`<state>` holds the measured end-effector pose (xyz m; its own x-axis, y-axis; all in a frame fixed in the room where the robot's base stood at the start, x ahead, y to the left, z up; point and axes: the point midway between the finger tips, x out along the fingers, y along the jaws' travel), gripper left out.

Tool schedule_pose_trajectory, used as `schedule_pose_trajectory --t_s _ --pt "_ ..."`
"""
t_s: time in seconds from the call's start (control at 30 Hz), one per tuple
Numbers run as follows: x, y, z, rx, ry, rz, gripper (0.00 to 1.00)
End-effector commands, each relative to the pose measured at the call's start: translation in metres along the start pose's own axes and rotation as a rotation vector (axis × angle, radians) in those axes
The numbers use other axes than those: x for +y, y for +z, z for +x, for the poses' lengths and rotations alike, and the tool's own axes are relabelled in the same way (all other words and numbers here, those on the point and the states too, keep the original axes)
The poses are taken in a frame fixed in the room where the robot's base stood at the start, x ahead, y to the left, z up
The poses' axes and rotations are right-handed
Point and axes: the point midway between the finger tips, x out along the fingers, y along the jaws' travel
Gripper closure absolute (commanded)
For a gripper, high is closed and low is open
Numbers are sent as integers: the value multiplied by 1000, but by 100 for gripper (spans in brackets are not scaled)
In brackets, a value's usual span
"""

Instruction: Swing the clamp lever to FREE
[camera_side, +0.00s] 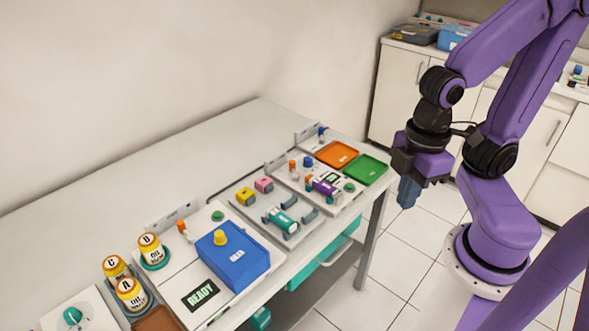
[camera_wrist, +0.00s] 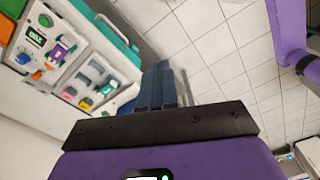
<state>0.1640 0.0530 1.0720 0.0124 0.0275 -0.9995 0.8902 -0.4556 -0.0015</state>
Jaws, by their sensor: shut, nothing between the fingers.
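Small upright knobs or levers stand on the bench panels: an orange-topped one (camera_side: 182,227) beside the blue box, and an orange one (camera_side: 293,166) and a blue one (camera_side: 308,161) near the purple device (camera_side: 325,188). I cannot tell which is the clamp lever, and no FREE marking is readable. My gripper (camera_side: 408,193) points down beyond the bench's right end, over the floor, apart from everything. Its blue fingers (camera_wrist: 158,85) are together and empty. In the wrist view, the purple device (camera_wrist: 58,50) and its panel lie at the upper left.
The blue box (camera_side: 233,262) has a yellow knob, with a READY display (camera_side: 200,294) in front. Several yellow-capped bottles (camera_side: 130,294) stand at left. Orange (camera_side: 336,154) and green (camera_side: 368,168) trays lie at the bench's right end. Tiled floor (camera_side: 410,270) is clear below my gripper.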

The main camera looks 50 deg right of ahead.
Motion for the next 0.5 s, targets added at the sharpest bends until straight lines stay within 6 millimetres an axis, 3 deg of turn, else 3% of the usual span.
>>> schedule_pose_trajectory --t_s 0.13,0.27,0.37,0.5 --pt "0 0 0 0 0 0 97" --pt "3 -5 -1 -1 0 27 54" --pt "14 -20 -5 -3 2 109 53" --pt "46 -55 -11 -6 6 316 53"
